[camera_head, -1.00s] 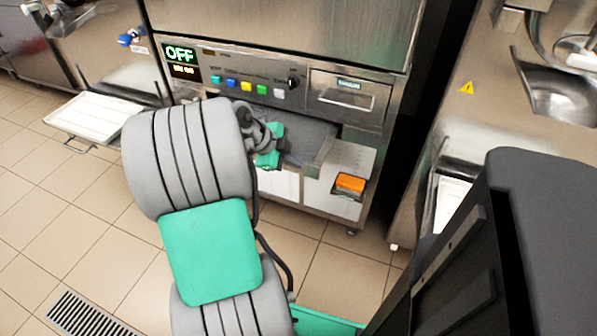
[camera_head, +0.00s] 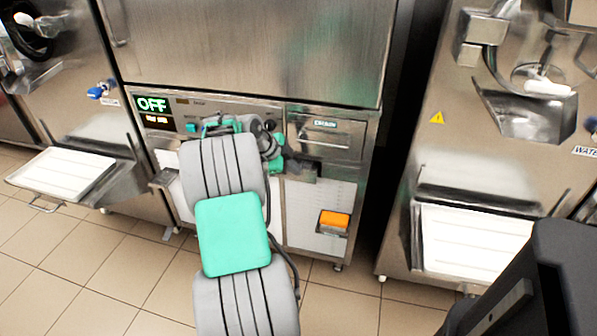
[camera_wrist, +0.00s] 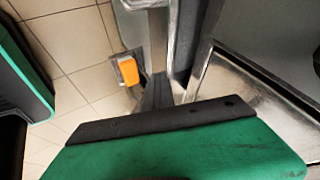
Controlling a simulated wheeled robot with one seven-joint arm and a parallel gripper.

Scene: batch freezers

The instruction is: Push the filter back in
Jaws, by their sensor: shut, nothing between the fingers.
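The filter (camera_head: 164,177) is a flat steel-edged slide low in the middle freezer. Only what looks like its left end shows, beside my arm in the head view. My arm and gripper hide most of it, so I cannot tell how far it sticks out. My gripper (camera_head: 308,172) is shut and empty, in front of the freezer below the drain drawer (camera_head: 326,136). I cannot tell whether its tip touches the filter. In the wrist view the dark fingers (camera_wrist: 157,92) are together, pointing between steel edges.
An orange box (camera_head: 334,219) sits on the white lower panel, right of my gripper. Blue and other buttons (camera_head: 191,127) lie behind my arm. White trays (camera_head: 62,172) stick out of the neighbouring freezers. The tiled floor in front is clear.

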